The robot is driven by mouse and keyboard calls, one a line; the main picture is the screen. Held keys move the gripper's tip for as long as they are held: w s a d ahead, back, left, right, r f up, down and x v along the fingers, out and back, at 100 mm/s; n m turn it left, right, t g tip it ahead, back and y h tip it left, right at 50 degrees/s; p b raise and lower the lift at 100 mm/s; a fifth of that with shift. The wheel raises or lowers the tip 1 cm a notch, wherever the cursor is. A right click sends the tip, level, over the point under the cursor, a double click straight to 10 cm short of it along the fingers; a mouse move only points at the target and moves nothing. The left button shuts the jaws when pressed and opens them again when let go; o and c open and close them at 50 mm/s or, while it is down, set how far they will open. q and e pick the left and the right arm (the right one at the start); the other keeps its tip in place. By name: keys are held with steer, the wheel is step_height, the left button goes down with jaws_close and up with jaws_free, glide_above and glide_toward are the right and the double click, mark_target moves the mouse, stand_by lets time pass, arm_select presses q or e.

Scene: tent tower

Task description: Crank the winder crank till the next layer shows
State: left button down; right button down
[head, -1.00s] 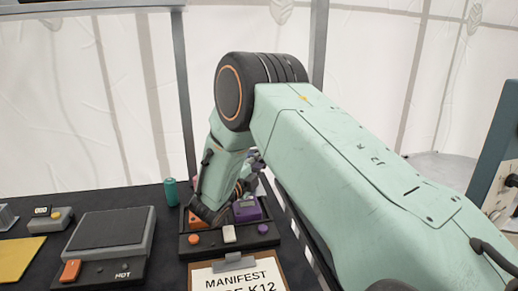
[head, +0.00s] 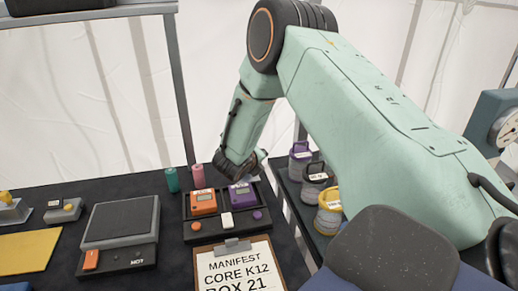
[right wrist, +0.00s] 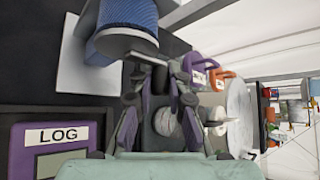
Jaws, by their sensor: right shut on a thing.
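No winder crank can be clearly made out in either view. A grey-teal housing with a pale round face (head: 505,130) is cut off at the right edge of the head view; I cannot tell whether it is the winder. My right gripper (head: 243,168) hangs behind the purple device (head: 243,194), pointing down. In the right wrist view its fingers (right wrist: 163,98) are closed around a small pale, roundish thing (right wrist: 167,122), partly hidden by them; I cannot tell what it is. My left gripper is not in view.
An orange device (head: 203,201) sits beside the purple one in a black tray. Labelled pots (head: 328,215) stand at the right. A manifest clipboard (head: 240,275), a grey scale (head: 120,222) and teal and pink cylinders (head: 198,176) are nearby. The right wrist view shows a blue ribbed cylinder (right wrist: 128,15).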

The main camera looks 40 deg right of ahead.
steer(key=shift+d+f+m+y, duration=0.1)
steer(key=shift+f+m+y, duration=0.2)
steer(key=shift+m+y, duration=0.3)
steer(key=shift+f+t+y, duration=0.2)
steer(key=shift+t+y, duration=0.1)
steer(key=shift+y, duration=0.1)
steer(key=shift+f+m+y+b, duration=0.35)
steer(key=shift+m+y+b, duration=0.15)
steer(key=shift+y+b, duration=0.2)
steer(key=y+b, duration=0.1)
steer(key=a+f+m+t+y+b, duration=0.1)
steer(key=b, duration=0.1)
steer(key=shift+w+f+t, duration=0.1)
steer(key=shift+w+t, duration=0.05)
steer(key=shift+t, duration=0.15)
steer(key=shift+w+a+f+m+t+y+b, duration=0.1)
steer(key=shift+a+m+t+y+b, duration=0.1)
steer(key=shift+m+y+b, duration=0.4)
steer(key=shift+w+a+m+t+y+b, duration=0.1)
steer(key=shift+t+y+b, duration=0.15)
steer(key=shift+b, duration=0.65)
steer(key=c, duration=1.3)
jaws_free()
